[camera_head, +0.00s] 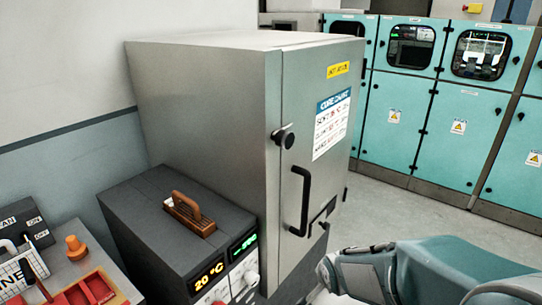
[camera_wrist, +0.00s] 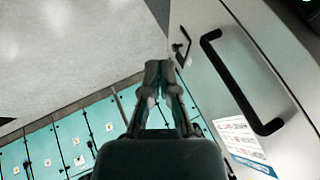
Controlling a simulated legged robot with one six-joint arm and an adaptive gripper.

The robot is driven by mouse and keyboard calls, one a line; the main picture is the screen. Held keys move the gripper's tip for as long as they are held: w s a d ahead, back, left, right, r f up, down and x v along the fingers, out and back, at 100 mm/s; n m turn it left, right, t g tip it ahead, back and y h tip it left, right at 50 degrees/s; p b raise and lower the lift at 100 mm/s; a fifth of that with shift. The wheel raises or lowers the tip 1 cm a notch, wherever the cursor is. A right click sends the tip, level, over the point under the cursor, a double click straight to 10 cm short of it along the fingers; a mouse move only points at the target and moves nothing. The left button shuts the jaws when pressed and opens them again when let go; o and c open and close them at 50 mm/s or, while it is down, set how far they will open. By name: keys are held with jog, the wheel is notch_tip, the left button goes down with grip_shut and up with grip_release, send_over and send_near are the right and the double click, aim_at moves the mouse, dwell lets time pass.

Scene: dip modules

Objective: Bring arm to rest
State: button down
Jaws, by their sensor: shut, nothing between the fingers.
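My gripper (camera_wrist: 160,68) shows in the wrist view, its two dark fingers drawn together at the tips with nothing between them. It appears in front of the floor and the teal cabinets, to the left of the grey cabinet door, with no visible contact. In the head view, part of my teal and grey arm (camera_head: 440,272) lies across the lower right, in front of the floor. My fingertips cannot be made out there.
A tall grey metal cabinet (camera_head: 210,95) has a closed door with a black handle (camera_head: 300,200). A dark control box (camera_head: 150,225) with a display reading 20 °C stands beside it. Red trays (camera_head: 85,292) sit lower left. Teal cabinets (camera_head: 395,120) line the back, beyond open floor (camera_head: 400,205).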

jog(key=s+d+r+n, duration=0.1)
jog(key=s+r+n, duration=0.3)
jog(key=s+r, duration=0.3)
jog(key=s+d+r+n+g, duration=0.1)
jog(key=s+r+n, duration=0.3)
jog(key=s+r, duration=0.3)
jog(key=s, duration=0.5)
jog(key=shift+d+g, duration=0.3)
